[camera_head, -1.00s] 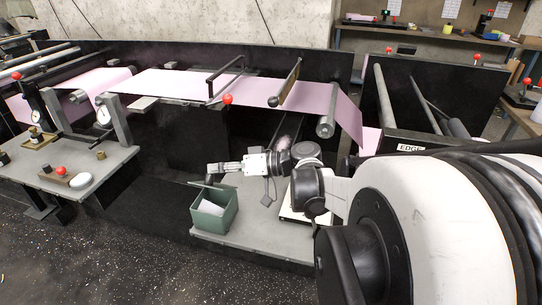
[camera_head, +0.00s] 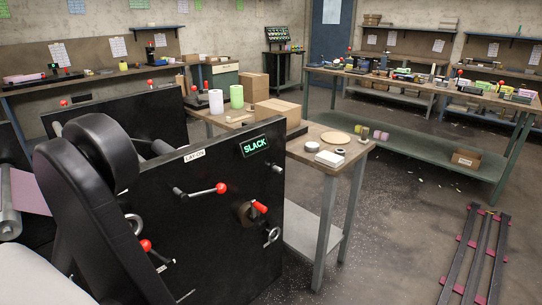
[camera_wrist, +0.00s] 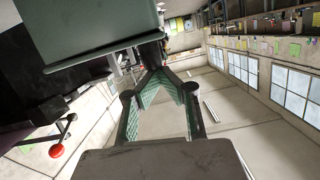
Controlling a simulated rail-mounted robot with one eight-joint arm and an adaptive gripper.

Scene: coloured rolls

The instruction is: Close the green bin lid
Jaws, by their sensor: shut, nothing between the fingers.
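My gripper (camera_wrist: 165,75) shows in the wrist view, its two fingers with green ribbed pads converging to closed tips with nothing between them. A dark green panel (camera_wrist: 85,28) with a pale edge fills the upper left of that view, close to the fingertips. It looks like part of the green bin, but I cannot tell whether it is the lid or a wall, nor whether the fingers touch it.
In the head view, a black machine panel (camera_head: 225,235) with a lit SLACK sign (camera_head: 254,145) and red-knobbed levers stands in front. A wooden bench (camera_head: 350,150) with two rolls (camera_head: 226,98) is behind. Metal rails (camera_head: 475,260) lie on the floor at right.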

